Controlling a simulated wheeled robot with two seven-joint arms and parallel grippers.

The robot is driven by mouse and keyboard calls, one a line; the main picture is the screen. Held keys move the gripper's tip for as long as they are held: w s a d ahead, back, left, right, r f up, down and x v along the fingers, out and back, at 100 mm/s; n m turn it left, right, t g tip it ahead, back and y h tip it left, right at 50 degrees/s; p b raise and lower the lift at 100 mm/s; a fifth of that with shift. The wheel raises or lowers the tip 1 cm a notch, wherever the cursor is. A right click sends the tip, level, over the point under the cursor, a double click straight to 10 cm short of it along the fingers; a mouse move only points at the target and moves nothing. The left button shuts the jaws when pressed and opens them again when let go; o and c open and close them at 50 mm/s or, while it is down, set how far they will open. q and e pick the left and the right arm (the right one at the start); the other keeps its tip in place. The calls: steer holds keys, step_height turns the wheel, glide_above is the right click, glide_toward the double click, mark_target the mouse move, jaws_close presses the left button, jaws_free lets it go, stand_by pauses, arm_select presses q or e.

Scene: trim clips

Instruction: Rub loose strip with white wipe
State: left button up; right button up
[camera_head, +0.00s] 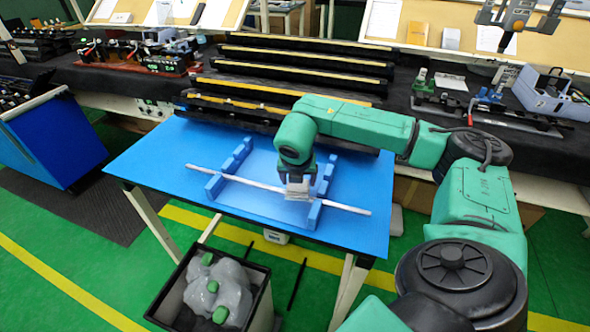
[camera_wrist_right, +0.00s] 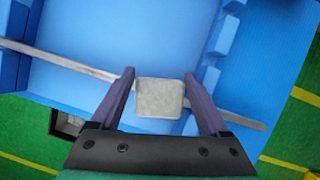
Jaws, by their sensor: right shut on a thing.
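A long, thin whitish strip (camera_head: 232,178) lies across blue notched supports on the blue table; it also shows in the right wrist view (camera_wrist_right: 50,59). My right gripper (camera_head: 298,193) is over the strip, right of its middle in the head view. In the right wrist view, the gripper (camera_wrist_right: 160,85) is shut on a pale, squarish white wipe (camera_wrist_right: 160,99) held between its two fingers. The wipe covers part of the strip; whether it presses on it I cannot tell. My left gripper is not in view.
Blue supports (camera_head: 237,154) stand on the blue table (camera_head: 150,160), which has free room at its left. A dark bin (camera_head: 178,302) with a grey bag and green pieces stands on the floor in front. Dark stepped racks (camera_head: 290,85) stand behind the table.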

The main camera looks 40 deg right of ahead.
steer(key=shift+w+a+f+b, duration=0.1)
steer(key=shift+w+a+b, duration=0.2)
steer(key=shift+w+a, duration=0.45)
steer(key=shift+w+a+f+b, duration=0.1)
steer(key=shift+w+a+b, duration=0.25)
steer(key=shift+w, duration=0.6)
steer(key=shift+w+a+r, duration=0.1)
steer(key=shift+w+a, duration=0.7)
steer(key=shift+w, duration=0.65)
steer(key=shift+w+a+r, duration=0.1)
steer(key=shift+w+a, duration=0.7)
steer(key=shift+w, duration=0.6)
steer(key=shift+w+a+r, duration=0.1)
steer(key=shift+w+a, duration=0.7)
steer(key=shift+w, duration=0.65)
steer(key=shift+s+r, duration=0.1)
steer(key=shift+r, duration=0.3)
step_height(320, 180, up, 5)
steer(key=p, duration=0.3)
steer(key=shift+r+p, duration=0.2)
steer(key=shift+p, duration=0.1)
step_height(320, 180, up, 3)
steer(key=shift+f+p, duration=0.1)
steer(key=shift+p, duration=0.8)
